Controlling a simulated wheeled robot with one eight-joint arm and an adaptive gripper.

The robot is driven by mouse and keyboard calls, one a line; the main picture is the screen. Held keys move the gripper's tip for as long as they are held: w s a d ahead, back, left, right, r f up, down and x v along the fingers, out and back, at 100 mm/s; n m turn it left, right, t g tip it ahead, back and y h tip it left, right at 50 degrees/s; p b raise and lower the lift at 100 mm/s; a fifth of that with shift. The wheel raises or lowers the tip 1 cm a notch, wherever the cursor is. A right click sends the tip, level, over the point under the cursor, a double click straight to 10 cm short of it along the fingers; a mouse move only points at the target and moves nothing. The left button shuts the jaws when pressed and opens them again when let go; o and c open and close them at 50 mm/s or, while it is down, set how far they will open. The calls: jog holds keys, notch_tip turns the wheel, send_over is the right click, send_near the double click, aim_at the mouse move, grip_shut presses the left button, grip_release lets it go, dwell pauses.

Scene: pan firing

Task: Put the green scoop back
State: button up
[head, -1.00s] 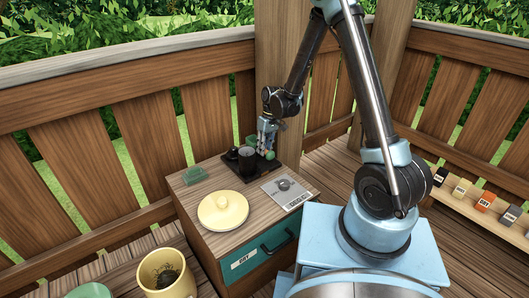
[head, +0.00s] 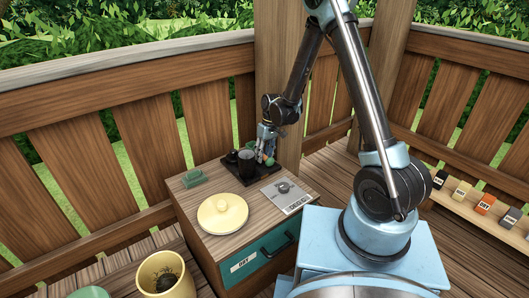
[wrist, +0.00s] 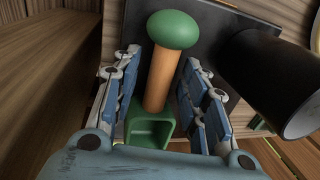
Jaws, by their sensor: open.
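The green scoop shows in the wrist view with a wooden handle (wrist: 158,75), a round green knob (wrist: 172,30) at one end and a hollow green head (wrist: 150,130) at the other. My gripper (wrist: 157,95) is open, its blue-padded fingers on either side of the handle with gaps visible. In the head view my gripper (head: 266,150) is low over the black tray (head: 236,171) at the back of the cabinet. The scoop's green knob (head: 270,161) shows beside it; the rest of the scoop is mostly hidden there.
A dark cup (head: 246,165) stands on the tray left of my gripper; it is close by in the wrist view (wrist: 275,80). A green block (head: 194,178), a cream lid (head: 222,213) and a grey panel (head: 287,195) lie on the cabinet top. A wooden post stands behind.

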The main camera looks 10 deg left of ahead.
jog(key=w+d+r, duration=0.2)
jog(key=w+r, duration=0.1)
jog(key=r, duration=1.4)
jog(key=s+d+r+m+t, duration=0.1)
jog(key=s+d+r, duration=0.1)
jog(key=d+r, duration=0.35)
jog(key=s+d+r+m, duration=0.1)
jog(key=d+r+m, duration=0.1)
jog(key=d, duration=0.6)
jog(key=s+d+r+m+t, duration=0.1)
jog(key=s+d+m, duration=0.1)
jog(key=s+d, duration=0.6)
jog(key=s+d+r+m+t, duration=0.1)
jog(key=s+d+m, duration=0.1)
jog(key=s+d, duration=0.65)
jog(key=s+d+f+m+h, duration=0.1)
jog(key=s+d+f+m, duration=0.1)
jog(key=s+d+f, duration=0.4)
jog(key=shift+s+d+m+t, duration=0.4)
jog(key=shift+s+d, duration=0.05)
jog(key=shift+d, duration=0.75)
